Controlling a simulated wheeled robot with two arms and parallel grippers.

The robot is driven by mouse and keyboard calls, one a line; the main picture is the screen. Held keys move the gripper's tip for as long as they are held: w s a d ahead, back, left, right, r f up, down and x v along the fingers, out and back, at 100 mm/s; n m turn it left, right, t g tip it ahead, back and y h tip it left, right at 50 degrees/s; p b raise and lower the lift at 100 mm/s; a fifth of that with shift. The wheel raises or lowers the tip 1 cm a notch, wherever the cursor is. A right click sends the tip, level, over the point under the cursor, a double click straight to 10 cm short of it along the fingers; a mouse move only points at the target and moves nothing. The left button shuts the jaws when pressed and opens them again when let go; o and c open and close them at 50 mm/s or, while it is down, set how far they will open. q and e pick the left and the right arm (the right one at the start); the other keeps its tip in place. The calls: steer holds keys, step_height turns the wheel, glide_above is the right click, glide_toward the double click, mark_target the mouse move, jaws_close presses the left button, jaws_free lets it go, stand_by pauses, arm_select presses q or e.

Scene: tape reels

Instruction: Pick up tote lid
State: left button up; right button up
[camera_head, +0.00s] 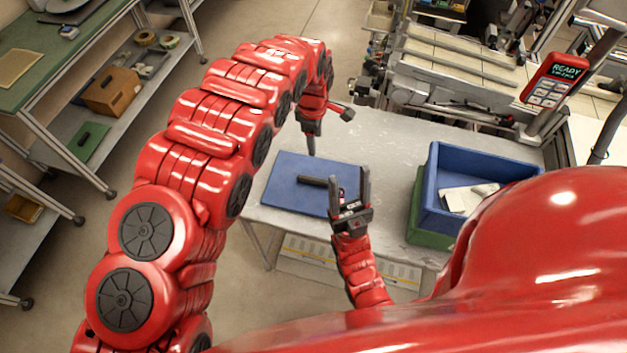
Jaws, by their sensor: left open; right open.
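The tote lid appears to be the flat blue panel (283,185) lying on the grey table, with a dark bar-shaped handle (313,181) near its middle. My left gripper (328,133) is open, above the lid's far edge with one finger pointing down. My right gripper (350,174) is open, its two fingers pointing away from me at the lid's right edge, beside the handle's right end. The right gripper hides part of the lid's right side. I cannot tell whether either gripper touches the lid.
On the table's right, a blue tote (433,180) holding pale items sits on a green tote (415,215). A machine with rails (460,65) and a red keypad box (555,80) stand behind. A green-topped shelf cart (50,50) is at left. Bare table (385,150) lies between lid and totes.

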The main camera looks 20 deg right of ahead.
arm_select(q)
steer(key=s+r, duration=0.1)
steer(key=s, duration=0.1)
steer(key=b, duration=0.7)
glide_above(313, 179)
steer(key=shift+g+y, duration=0.3)
steer(key=shift+g, duration=0.1)
steer(key=f, duration=1.1)
steer(key=shift+s, duration=0.2)
steer(key=shift+f+p, duration=0.35)
steer(key=shift+f, duration=0.05)
steer(key=shift+f+p, duration=0.5)
steer(key=shift+p, duration=0.05)
steer(key=shift+w+f+p, duration=0.25)
steer(key=shift+f+p, duration=0.15)
steer(key=shift+f, duration=1.65)
steer(key=shift+c, duration=0.2)
